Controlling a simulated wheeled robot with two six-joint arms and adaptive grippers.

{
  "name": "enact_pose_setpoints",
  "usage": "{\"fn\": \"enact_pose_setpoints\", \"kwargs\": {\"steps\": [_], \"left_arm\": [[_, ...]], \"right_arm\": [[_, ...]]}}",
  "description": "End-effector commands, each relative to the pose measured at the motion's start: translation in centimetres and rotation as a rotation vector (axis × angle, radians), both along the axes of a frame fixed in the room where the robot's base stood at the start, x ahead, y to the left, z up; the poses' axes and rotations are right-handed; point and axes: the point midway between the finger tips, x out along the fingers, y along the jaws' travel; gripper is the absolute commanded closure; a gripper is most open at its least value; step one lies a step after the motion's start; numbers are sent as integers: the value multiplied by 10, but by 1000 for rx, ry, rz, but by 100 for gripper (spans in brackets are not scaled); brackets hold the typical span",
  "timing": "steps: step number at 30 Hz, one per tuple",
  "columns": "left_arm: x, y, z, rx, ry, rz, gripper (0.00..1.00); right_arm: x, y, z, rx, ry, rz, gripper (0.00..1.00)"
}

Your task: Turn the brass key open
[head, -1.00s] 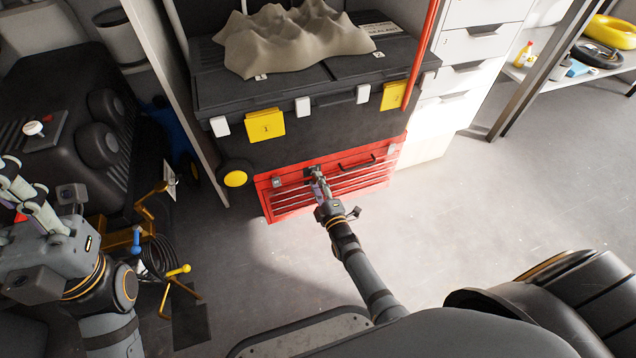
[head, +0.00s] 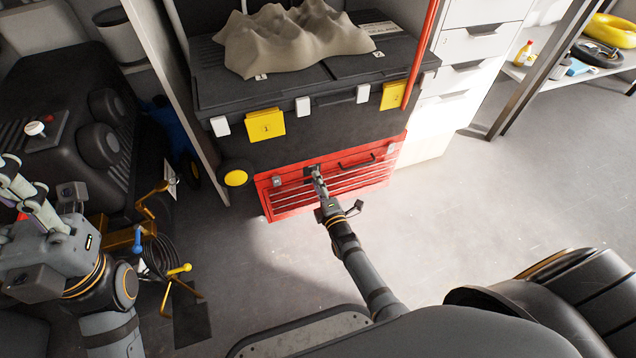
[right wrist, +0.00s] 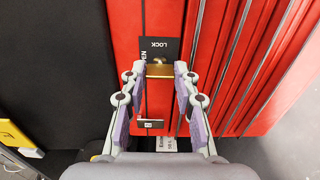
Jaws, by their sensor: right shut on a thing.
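The brass key (right wrist: 160,70) shows in the right wrist view as a short gold bar lying crosswise between my fingertips. It is in front of a dark plate marked LOCK (right wrist: 156,46) on the red tool chest (right wrist: 124,22). A second word beside the key is partly hidden. My right gripper (right wrist: 159,75) is shut on the key, one finger at each end. In the head view my right gripper (head: 315,171) meets the front of the red chest (head: 285,205), and the key is too small to make out. My left gripper (head: 22,188) is at the left edge, partly cut off.
A stand with coiled cable (head: 158,255) is at the left. The floor (head: 470,210) at right is clear.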

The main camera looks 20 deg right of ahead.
Motion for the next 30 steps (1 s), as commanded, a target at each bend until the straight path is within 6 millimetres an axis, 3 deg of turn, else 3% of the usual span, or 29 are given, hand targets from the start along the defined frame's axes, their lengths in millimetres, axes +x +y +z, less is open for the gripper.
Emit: {"fn": "enact_pose_setpoints", "kwargs": {"steps": [5,6,10,21,23,30], "left_arm": [[0,0,0,0,0,0,60],[0,0,0,0,0,0,60],[0,0,0,0,1,0,60],[1,-1,-1,3,5,-1,60],[1,0,-1,3,4,-1,60],[0,0,0,1,2,0,60]], "right_arm": [[0,0,0,-1,1,0,100],[0,0,-1,-1,1,0,66],[0,0,0,0,1,0,48],[-6,0,-1,1,1,0,47],[-15,0,-2,1,3,0,47],[-73,-3,-2,0,4,0,47]]}}
